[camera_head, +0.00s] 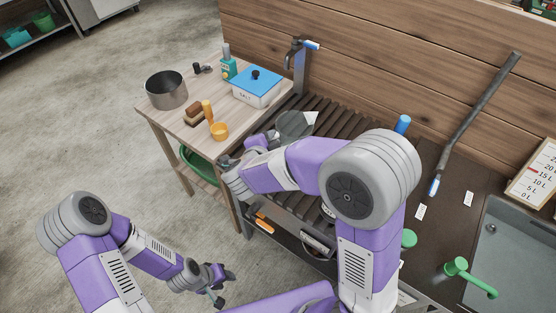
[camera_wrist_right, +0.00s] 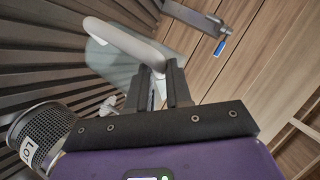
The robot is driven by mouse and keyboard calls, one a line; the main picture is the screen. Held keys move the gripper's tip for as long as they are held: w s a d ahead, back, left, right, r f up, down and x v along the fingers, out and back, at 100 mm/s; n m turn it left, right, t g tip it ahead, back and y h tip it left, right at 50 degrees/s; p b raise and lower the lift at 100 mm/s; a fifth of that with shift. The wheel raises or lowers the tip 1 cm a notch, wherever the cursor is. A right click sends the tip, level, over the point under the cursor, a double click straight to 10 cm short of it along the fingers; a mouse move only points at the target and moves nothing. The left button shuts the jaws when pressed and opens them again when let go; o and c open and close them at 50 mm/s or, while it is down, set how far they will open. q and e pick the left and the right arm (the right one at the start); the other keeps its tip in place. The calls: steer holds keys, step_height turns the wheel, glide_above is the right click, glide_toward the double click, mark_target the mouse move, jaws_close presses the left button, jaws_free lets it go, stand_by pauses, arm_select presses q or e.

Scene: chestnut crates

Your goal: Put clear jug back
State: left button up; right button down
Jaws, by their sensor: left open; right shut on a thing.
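The clear jug (camera_head: 293,126) is see-through with a pale handle and appears over the dark slatted rack (camera_head: 340,118) beside the wooden side table. In the right wrist view the clear jug (camera_wrist_right: 108,62) is beyond the fingers, with its white handle (camera_wrist_right: 128,42) running into them. My right gripper (camera_wrist_right: 160,88) is shut on the jug's handle. In the head view my right gripper (camera_head: 266,141) is partly hidden by its own arm. I cannot tell whether the jug touches the slats. My left gripper (camera_head: 220,286) is open and empty, low over the floor at the bottom.
The side table (camera_head: 180,121) holds a steel pot (camera_head: 166,90), a blue-lidded white box (camera_head: 257,88), a teal bottle (camera_head: 229,66), a brush and an orange cup (camera_head: 219,131). A tap (camera_head: 297,58) stands behind the rack. A labelled mesh strainer (camera_wrist_right: 40,135) is near my right wrist.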

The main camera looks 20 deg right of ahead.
step_height(320, 180, down, 6)
steer(key=b, duration=0.2)
steer(key=shift+f, duration=0.1)
steer(key=c, duration=1)
jaws_free()
steer(key=shift+c, duration=0.2)
steer(key=p+v, duration=0.2)
steer(key=v, duration=1)
steer(key=shift+p, duration=0.35)
